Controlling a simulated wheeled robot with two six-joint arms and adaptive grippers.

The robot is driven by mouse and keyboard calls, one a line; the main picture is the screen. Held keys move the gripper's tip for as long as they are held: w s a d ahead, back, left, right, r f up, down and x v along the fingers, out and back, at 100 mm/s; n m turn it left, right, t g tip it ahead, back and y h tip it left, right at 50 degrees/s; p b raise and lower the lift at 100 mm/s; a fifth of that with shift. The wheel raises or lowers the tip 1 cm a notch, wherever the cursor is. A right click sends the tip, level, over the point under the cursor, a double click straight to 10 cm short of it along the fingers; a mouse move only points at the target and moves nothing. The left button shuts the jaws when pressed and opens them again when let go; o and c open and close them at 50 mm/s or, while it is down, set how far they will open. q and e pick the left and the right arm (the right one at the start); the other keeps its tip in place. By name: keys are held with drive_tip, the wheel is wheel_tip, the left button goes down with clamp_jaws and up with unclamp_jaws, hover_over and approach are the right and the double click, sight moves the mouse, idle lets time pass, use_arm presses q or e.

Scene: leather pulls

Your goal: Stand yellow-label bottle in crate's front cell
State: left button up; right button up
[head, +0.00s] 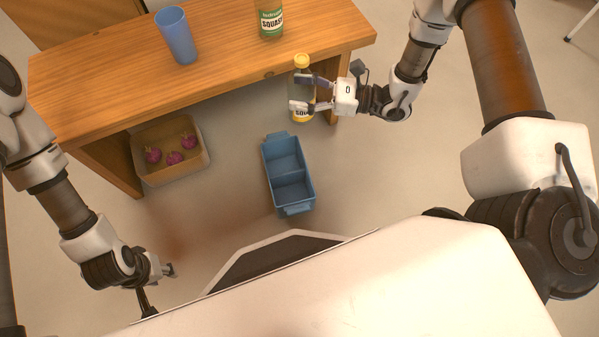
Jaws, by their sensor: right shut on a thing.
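The yellow-label bottle (301,116), with a yellow cap, is upright in my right gripper (301,92). My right gripper is shut around its middle, just off the front edge of the wooden table. The blue crate (285,210) stands on the floor, below and in front of the bottle in the picture. A divider splits it into a front and a back cell, and both look empty. My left gripper (160,287) is low at the lower left, away from everything; its fingers look spread, with nothing between them.
A blue cup (176,36) and a green-label bottle (270,18) stand on the wooden table (110,85). A tan bin (170,174) with several purplish-red round things sits on the floor left of the crate. The floor right of the crate is clear.

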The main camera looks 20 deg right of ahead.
drive_tip(key=s+a+f+g+b, duration=0.1)
drive_tip(key=s+a+f+b, duration=0.1)
drive_tip(key=f, duration=0.7)
drive_tip(key=s+a+f+n+g+y+b, duration=0.1)
drive_tip(key=s+f+b, duration=0.3)
drive_tip(key=f, duration=0.5)
drive_tip(key=s+a+f+n+g+b, duration=0.1)
drive_tip(key=s+a+f+b, duration=0.1)
drive_tip(key=f, duration=0.8)
drive_tip(key=shift+s+a+g+b, duration=0.3)
drive_tip(key=shift+s+a+b, duration=0.1)
drive_tip(key=shift+a+b, duration=0.35)
drive_tip(key=shift+f, duration=0.1)
drive_tip(key=o, duration=1.5)
drive_tip(key=shift+c, duration=0.2)
